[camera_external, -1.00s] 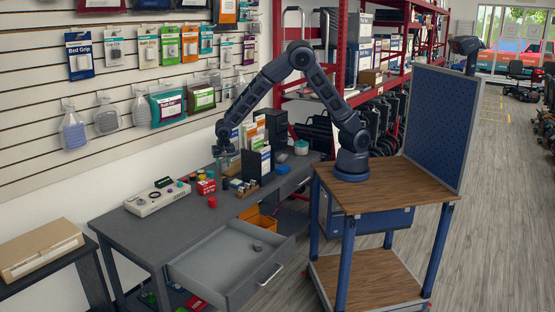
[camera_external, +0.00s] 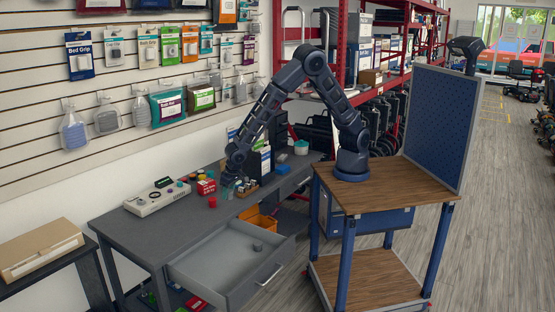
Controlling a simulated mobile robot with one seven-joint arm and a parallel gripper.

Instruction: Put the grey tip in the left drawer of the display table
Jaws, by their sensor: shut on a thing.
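The display table (camera_external: 115,228) is a long dark grey table below the slatted wall. Its left drawer (camera_external: 205,265) is pulled well open, with a silver handle on its front. My gripper (camera_external: 228,188) is low over the tabletop, just right of the red box and beside a group of small items. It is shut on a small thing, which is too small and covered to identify. No other grey tip can be made out.
A control box (camera_external: 157,198) with buttons stands on the table's left part. A red box (camera_external: 206,187) and a red cap (camera_external: 212,202) are close left of my gripper. The tabletop above the open drawer is mostly clear.

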